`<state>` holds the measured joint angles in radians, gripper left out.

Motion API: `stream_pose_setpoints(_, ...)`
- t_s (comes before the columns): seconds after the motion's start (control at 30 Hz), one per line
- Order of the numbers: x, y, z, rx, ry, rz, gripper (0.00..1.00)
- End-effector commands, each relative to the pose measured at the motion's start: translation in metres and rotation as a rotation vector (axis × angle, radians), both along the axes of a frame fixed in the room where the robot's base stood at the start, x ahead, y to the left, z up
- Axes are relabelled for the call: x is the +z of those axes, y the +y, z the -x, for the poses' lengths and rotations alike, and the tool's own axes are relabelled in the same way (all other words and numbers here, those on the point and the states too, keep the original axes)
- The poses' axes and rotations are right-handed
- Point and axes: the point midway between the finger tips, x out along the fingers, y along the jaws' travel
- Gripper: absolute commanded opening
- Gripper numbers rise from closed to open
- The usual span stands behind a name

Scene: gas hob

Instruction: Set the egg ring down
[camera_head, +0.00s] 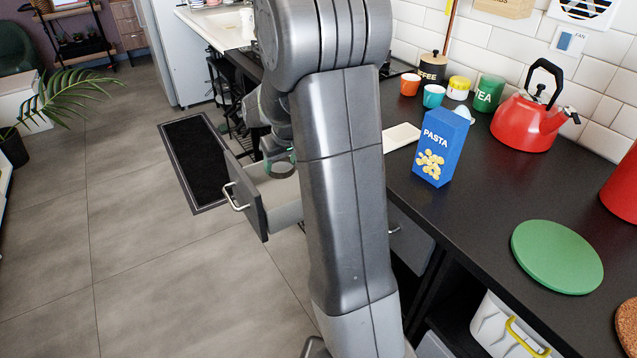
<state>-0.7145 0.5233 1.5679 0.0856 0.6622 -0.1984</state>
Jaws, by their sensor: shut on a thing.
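My gripper (273,150) is small in the view and partly hidden behind my own arm. It points down over the open drawer (287,211), to the left of the counter. It is shut on the egg ring (280,174), a small dark round band with a greenish edge. The ring shows just below the fingers, over the drawer's pale inside. I cannot tell whether the ring touches the drawer floor. My arm hides the right part of the drawer.
The drawer's grey front with a metal handle (236,197) juts over the floor. On the dark counter (470,222) stand a blue pasta box (434,148), a red kettle (524,122), a green round board (557,257) and several mugs and canisters. A dark mat (197,160) lies on the floor.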

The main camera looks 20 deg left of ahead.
Motion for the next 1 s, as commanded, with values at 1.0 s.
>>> stream_pose_setpoints(1.0,-0.100,0.003,0.002,0.009,0.000,0.000,0.33)
